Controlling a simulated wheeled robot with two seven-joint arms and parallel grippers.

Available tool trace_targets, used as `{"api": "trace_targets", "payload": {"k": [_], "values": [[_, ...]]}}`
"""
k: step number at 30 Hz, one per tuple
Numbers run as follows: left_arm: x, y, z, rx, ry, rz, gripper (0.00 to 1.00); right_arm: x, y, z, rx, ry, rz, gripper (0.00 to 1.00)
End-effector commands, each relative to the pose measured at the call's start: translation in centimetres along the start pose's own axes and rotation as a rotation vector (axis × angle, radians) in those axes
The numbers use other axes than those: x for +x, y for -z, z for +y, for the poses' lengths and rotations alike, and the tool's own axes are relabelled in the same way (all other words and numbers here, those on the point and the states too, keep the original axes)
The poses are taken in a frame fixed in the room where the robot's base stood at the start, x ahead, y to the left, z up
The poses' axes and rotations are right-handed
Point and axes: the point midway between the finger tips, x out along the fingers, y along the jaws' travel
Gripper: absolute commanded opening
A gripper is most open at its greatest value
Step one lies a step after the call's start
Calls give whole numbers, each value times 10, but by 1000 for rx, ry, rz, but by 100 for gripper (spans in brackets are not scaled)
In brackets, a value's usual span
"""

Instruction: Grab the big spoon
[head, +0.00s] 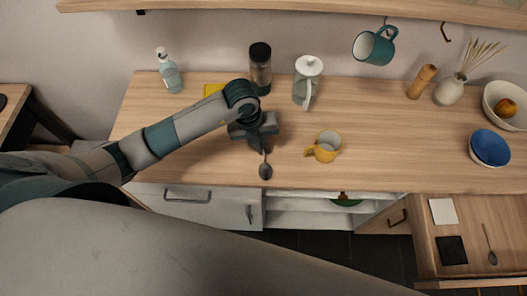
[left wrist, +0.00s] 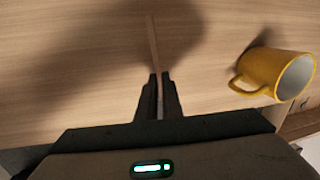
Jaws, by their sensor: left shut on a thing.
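The big spoon (head: 265,171) is at the counter's front part, its dark bowl toward the front edge and its handle running back into my left gripper (head: 258,146). In the left wrist view the two fingers of my left gripper (left wrist: 159,92) are closed on the thin spoon handle (left wrist: 152,45), which sticks out beyond the fingertips. The bowl is not visible in that view. I cannot tell whether the spoon touches the counter. My right gripper is not in view.
A yellow mug (head: 325,147) stands right of the gripper; it also shows in the left wrist view (left wrist: 275,73). A dark-lidded jar (head: 260,68) and glass pitcher (head: 303,88) stand behind. A smaller spoon (head: 490,244) lies lower right. Counter between mug and blue bowl (head: 490,148) is clear.

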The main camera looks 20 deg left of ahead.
Motion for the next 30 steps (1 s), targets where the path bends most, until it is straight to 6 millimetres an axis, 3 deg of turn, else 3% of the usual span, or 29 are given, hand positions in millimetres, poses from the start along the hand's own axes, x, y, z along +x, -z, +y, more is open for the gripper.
{"api": "trace_targets", "payload": {"k": [8,13,24,30], "values": [[-14,-1,-4,2,3,-4,0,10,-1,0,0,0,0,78],[-38,-2,-8,3,4,-5,0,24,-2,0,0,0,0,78],[-65,12,-88,5,5,-2,0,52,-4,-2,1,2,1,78],[-79,17,-119,3,2,-2,0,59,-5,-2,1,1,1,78]]}}
